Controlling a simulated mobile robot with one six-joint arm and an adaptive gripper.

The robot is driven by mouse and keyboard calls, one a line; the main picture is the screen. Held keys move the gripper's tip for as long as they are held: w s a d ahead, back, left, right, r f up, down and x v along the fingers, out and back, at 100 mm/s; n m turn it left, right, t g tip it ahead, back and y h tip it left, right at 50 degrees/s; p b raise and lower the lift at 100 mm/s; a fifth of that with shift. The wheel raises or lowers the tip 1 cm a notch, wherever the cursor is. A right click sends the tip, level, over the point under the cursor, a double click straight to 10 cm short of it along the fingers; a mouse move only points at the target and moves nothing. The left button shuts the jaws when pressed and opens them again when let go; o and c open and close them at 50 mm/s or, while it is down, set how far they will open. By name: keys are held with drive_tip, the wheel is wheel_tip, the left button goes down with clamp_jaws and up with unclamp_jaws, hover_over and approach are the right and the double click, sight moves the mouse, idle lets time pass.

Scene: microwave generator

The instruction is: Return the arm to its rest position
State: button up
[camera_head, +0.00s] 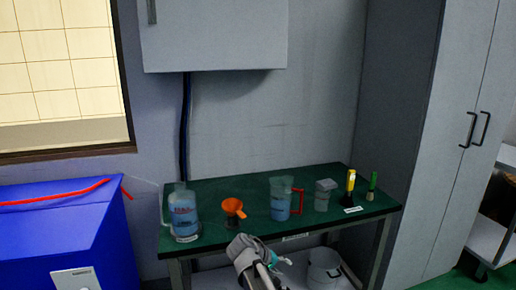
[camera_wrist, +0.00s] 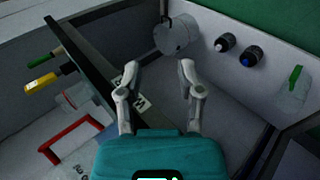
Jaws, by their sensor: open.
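My gripper (camera_wrist: 160,68) is open and empty in the wrist view, its two fingers spread apart in front of the table's edge and lower shelf. In the head view my arm shows at the bottom middle, in front of the green-topped table (camera_head: 250,230). On that table stand a blue-labelled jug (camera_head: 184,215), an orange funnel (camera_head: 233,208), a jug with a red handle (camera_head: 281,198), a small grey-lidded container (camera_head: 324,195), and a yellow-handled brush (camera_head: 350,185) and a green-handled brush (camera_head: 371,186). The fingers touch none of these.
A white bucket (camera_head: 324,270) stands on the lower shelf; it also shows in the wrist view (camera_wrist: 177,36) with two dark-capped bottles (camera_wrist: 250,56). A blue bin (camera_head: 65,235) stands left. A tall grey cabinet (camera_head: 440,130) stands right. A wall box (camera_head: 213,35) hangs above.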

drive_tip(key=s+d+f+m+g+y, duration=0.45)
drive_tip(key=s+d+y, duration=0.45)
drive_tip(key=s, duration=0.4)
wheel_tip(320, 180, up, 25)
drive_tip(key=p, duration=2.6)
drive_tip(key=shift+f+t, duration=0.2)
drive_tip(key=shift+t, duration=0.15)
drive_tip(key=shift+w+d, duration=0.1)
